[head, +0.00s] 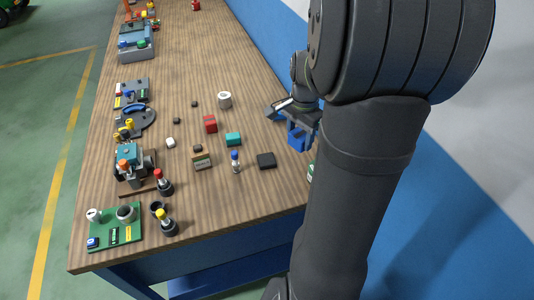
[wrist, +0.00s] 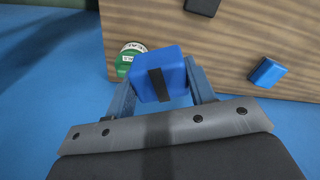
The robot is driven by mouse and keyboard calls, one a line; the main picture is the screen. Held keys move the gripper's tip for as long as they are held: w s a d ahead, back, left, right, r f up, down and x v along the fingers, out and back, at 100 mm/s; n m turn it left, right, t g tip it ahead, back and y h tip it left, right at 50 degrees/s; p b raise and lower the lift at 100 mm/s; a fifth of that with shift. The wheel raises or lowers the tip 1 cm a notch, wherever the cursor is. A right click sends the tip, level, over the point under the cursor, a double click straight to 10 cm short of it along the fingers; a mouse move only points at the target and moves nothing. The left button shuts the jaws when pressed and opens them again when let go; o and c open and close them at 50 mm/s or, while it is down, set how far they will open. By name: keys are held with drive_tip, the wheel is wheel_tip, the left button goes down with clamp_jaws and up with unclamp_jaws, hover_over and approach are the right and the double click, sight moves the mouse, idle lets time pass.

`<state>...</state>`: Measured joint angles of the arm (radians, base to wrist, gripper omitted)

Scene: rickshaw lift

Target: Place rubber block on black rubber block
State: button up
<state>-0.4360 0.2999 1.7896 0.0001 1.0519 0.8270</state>
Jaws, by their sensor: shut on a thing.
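My gripper (head: 303,122) is shut on a blue rubber block (head: 297,139), which it holds at the right edge of the table. In the wrist view the held block (wrist: 175,62), with a dark stripe across its face, sits between the two blue fingers of my gripper (wrist: 163,80). The black rubber block (head: 266,160) lies flat on the table, lower left of the held block in the head view and apart from it. It also shows, partly cut off, at the top of the wrist view (wrist: 203,5).
A green can with a white label (wrist: 131,54) stands close beside the held block in the wrist view. Another blue block (wrist: 267,72) lies to the right.

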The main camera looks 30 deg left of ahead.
hover_over(267, 159)
wheel_tip(267, 159, down, 6)
drive_tip(key=shift+f, duration=1.95)
drive_tip(key=shift+f, duration=0.15)
drive_tip(key=o, duration=1)
wheel_tip(267, 159, up, 12)
drive_tip(key=shift+r, duration=0.2)
